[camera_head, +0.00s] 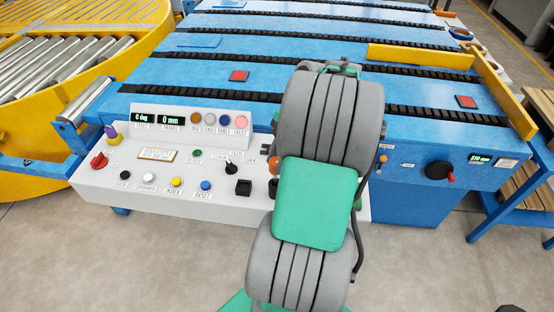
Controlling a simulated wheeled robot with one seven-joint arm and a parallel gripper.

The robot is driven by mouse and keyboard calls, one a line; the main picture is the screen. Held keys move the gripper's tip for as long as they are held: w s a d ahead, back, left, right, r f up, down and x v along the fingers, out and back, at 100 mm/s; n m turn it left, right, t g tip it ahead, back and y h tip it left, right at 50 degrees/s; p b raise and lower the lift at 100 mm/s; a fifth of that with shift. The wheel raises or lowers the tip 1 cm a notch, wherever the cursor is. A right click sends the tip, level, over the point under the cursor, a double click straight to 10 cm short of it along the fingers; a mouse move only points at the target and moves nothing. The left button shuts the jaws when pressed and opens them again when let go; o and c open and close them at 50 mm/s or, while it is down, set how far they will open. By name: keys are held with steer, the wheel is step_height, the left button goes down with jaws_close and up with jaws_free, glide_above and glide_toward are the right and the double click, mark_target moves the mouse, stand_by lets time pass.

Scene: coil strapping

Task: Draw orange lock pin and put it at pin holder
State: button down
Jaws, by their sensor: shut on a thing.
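My grey and green arm fills the middle of the head view, and my gripper is hidden behind it. A small orange part (273,168) shows at the arm's left edge, beside the right side of the white control panel. I cannot tell whether either is the lock pin. A small orange knob (383,158) shows on the blue front face just right of the arm; I cannot tell whether it is a pin. I cannot make out the pin holder.
The white control panel (105,187) carries knobs, coloured buttons and two displays. The blue conveyor bed (175,72) with black chain strips lies behind. A yellow roller turntable (50,150) is at left, yellow guide rails (420,57) at right. A wooden-slatted stand is at far right.

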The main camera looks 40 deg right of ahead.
steer(key=shift+f+b, duration=2.75)
steer(key=shift+f, duration=0.1)
steer(key=c, duration=1)
jaws_free()
steer(key=w+p+v, duration=0.1)
steer(key=p+v, duration=0.2)
steer(key=v, duration=0.5)
steer(key=w+a+r+m, duration=0.1)
steer(key=w+a+m, duration=0.15)
steer(key=a, duration=0.35)
steer(key=w+a+r+m+h, duration=0.1)
steer(key=w+a+m+h, duration=0.2)
steer(key=a, duration=0.8)
steer(key=s+a+f+m+t, duration=0.1)
steer(key=s+a+m, duration=0.1)
steer(key=a+m, duration=0.2)
steer(key=s+a+f+m+t+h, duration=0.1)
steer(key=s+a+m, duration=0.2)
steer(key=a+m, duration=0.2)
steer(key=shift+s+a, duration=0.3)
steer(key=shift+a, duration=0.45)
